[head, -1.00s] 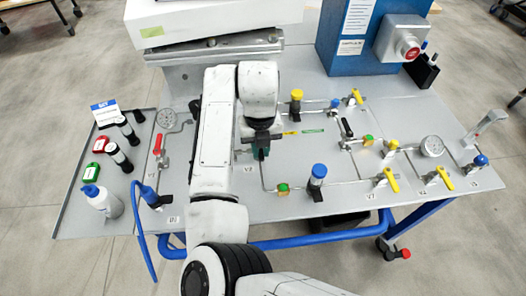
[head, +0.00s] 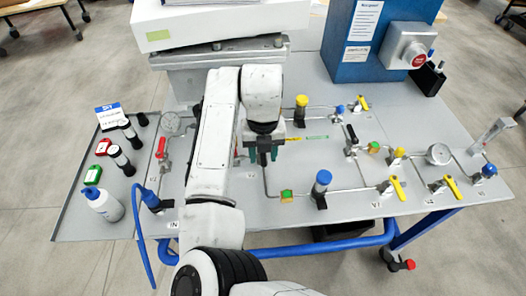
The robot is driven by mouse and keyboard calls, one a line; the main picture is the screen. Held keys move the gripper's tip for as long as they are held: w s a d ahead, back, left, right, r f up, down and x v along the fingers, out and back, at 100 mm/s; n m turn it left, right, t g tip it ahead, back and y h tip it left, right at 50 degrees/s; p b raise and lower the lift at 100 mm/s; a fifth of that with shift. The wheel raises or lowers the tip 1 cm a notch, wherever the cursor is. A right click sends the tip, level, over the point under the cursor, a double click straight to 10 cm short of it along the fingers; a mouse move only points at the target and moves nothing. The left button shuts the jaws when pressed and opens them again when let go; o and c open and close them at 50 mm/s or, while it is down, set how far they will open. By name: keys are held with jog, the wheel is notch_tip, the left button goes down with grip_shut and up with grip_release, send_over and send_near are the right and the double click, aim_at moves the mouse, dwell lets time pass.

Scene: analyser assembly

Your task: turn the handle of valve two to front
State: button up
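My gripper (head: 264,158) points down over the panel, left of the middle, with its two dark green fingertips apart. It looks open, and I see nothing held between the fingers. I cannot tell which handle belongs to valve two. Any handle directly under my gripper is hidden by the hand and fingers. A red lever (head: 161,148) stands to the left, and yellow levers (head: 398,187) (head: 453,187) stand at the right front.
A blue-capped post (head: 321,183) and a yellow-capped post (head: 301,105) stand right of my gripper. A gauge (head: 438,154) and thin pipes cover the right side. A blue box (head: 365,60) with a red button stands behind. Bottles (head: 102,203) stand at the left.

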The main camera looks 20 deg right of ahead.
aim_at(263, 158)
jog(key=shift+r, duration=0.1)
notch_tip(263, 158, up, 10)
jog(key=shift+r+b, duration=0.25)
jog(key=shift+b, duration=0.1)
dwell(1.6)
